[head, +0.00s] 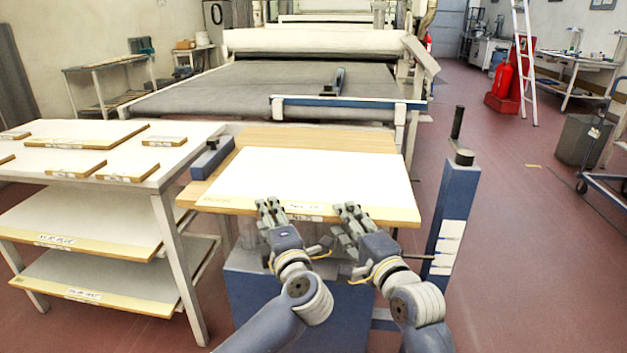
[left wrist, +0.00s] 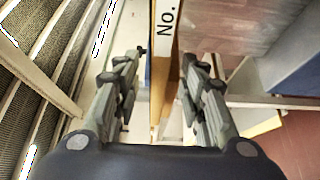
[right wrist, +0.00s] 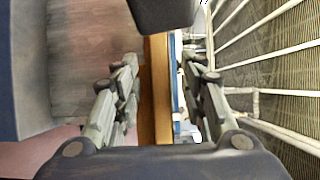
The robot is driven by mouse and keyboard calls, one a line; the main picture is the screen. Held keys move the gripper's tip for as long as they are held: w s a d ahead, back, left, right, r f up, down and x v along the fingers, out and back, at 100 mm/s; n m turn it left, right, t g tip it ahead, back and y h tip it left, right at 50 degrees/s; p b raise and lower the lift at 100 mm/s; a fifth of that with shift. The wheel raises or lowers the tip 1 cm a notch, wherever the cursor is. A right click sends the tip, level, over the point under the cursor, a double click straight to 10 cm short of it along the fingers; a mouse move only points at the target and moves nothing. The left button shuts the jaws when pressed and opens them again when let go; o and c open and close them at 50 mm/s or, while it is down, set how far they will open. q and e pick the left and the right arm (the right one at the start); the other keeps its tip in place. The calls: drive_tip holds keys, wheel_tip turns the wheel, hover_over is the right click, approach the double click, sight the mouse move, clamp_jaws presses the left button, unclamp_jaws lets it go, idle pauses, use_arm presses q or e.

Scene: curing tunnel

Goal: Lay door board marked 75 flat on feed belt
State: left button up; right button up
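A white-topped door board (head: 320,175) with a tan front edge lies on a stand in front of the grey feed belt (head: 220,92). Labels sit on its front edge. In the left wrist view the label (left wrist: 166,30) shows "No." but the number is cut off. A wood-coloured surface shows behind and left of it. My left gripper (head: 268,205) is at the board's front edge, its fingers apart on either side of a board edge (left wrist: 160,85). My right gripper (head: 350,212) is right of it, also with fingers apart around a board edge (right wrist: 157,80).
A rack (head: 175,172) with more labelled boards stands at left. A blue post (head: 455,190) stands right of the stand. A blue-edged bar (head: 345,102) crosses the belt's near end. The floor (head: 530,250) at right is clear near the stand; a ladder and red extinguisher stand farther back.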

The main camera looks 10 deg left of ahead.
use_arm(q)
drive_tip(key=shift+w+a, duration=0.35)
drive_tip(key=shift+w, duration=0.3)
use_arm(e)
drive_tip(key=shift+w+a, duration=0.35)
drive_tip(key=shift+w, duration=0.3)
use_arm(q)
clamp_jaws()
use_arm(e)
clamp_jaws()
use_arm(q)
drive_tip(key=shift+r, duration=0.25)
use_arm(e)
drive_tip(key=shift+r, duration=0.3)
